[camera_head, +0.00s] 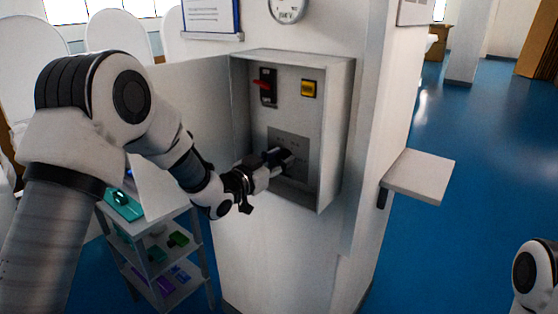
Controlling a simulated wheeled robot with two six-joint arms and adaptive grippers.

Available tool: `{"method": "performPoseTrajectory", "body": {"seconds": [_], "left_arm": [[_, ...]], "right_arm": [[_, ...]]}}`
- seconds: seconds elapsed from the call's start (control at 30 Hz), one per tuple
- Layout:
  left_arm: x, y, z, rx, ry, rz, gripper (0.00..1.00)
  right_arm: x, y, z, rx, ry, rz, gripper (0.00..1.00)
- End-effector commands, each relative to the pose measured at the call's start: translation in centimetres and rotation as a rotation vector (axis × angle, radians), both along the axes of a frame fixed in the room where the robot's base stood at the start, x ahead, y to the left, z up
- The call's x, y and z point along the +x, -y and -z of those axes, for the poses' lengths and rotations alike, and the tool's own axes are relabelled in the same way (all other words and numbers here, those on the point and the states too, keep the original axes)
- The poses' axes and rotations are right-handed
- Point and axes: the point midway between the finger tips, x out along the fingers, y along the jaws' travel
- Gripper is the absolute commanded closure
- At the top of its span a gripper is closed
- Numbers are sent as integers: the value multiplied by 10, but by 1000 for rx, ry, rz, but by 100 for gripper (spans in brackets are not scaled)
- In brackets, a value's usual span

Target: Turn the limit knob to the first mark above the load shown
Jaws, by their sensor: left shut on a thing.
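An open grey wall box (330,110) holds a darker grey plate (300,143) in its lower part. A dark limit knob (287,158) sits on this plate, partly covered by my gripper. My left gripper (274,163) reaches in from the left and is shut on the knob. The marks around the knob are too small to read. A round white dial (288,8) is on the wall above the box, cut off by the top edge; its reading is not legible. My right gripper is out of view; only part of my right arm shows at the lower right.
Inside the box are a red-handled switch (264,85) and a yellow button (309,88). The box's door (198,95) stands open at left. A shelf cart (160,250) with several items is below.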

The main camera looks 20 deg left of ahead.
Motion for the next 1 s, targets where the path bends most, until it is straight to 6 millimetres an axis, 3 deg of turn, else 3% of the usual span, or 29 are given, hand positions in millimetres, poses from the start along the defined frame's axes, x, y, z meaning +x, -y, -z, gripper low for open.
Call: {"method": "performPoseTrajectory", "body": {"seconds": [1.0], "left_arm": [[2, -3, -1, -786, -279, 0, 99]], "right_arm": [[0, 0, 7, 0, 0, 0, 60]]}}
